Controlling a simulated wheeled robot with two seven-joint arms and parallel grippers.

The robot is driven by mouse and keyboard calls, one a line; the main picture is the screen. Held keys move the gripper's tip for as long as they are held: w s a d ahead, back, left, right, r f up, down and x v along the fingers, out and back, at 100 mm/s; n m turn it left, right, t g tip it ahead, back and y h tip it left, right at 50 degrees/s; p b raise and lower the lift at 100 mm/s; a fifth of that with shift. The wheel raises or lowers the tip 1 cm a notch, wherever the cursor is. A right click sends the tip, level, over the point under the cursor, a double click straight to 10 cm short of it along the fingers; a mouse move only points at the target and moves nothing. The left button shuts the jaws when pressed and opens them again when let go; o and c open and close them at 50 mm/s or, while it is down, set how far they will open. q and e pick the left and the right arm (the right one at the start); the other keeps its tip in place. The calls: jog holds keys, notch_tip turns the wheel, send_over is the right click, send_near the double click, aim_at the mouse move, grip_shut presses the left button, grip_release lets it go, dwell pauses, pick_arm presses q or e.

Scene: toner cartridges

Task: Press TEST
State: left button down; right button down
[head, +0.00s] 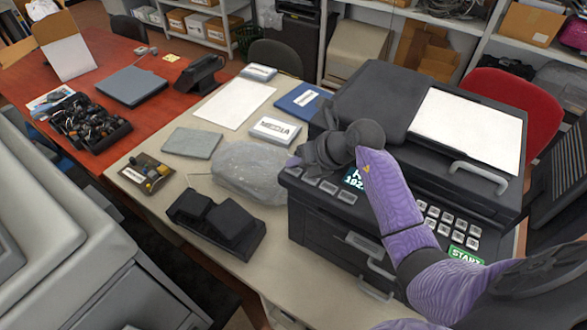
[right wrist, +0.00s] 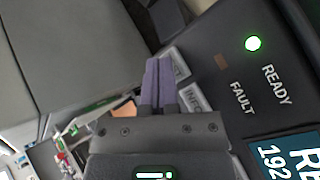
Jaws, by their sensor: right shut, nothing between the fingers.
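The dark office machine (head: 325,222) stands on the beige table with a control panel along its front edge. A row of grey keys (head: 328,187) lies left of the lit display (head: 353,180). I cannot read a TEST label in either view. My right gripper (head: 297,160) is shut and empty at the panel's left end. In the right wrist view its purple fingers (right wrist: 158,66) point over the panel beside two grey keys, one partly lettered (right wrist: 194,98). The fingers hide part of the keys; I cannot tell whether they touch one. My left gripper is out of view.
A green READY lamp (right wrist: 253,44) is lit; the FAULT lamp (right wrist: 221,62) is dark. A number pad (head: 450,230) and green START key (head: 465,256) lie farther right. A clear bag (head: 250,172) and a black double-pedal-like device (head: 216,222) lie left of the machine.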

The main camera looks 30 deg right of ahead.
aim_at(297, 172)
jog(key=shift+f, duration=0.45)
dwell(0.6)
jog(key=shift+r, duration=0.1)
jog(key=shift+r+p, duration=0.65)
jog(key=shift+r, duration=0.1)
notch_tip(297, 172, up, 5)
jog(key=p, duration=0.5)
jog(key=shift+r, duration=0.1)
dwell(0.5)
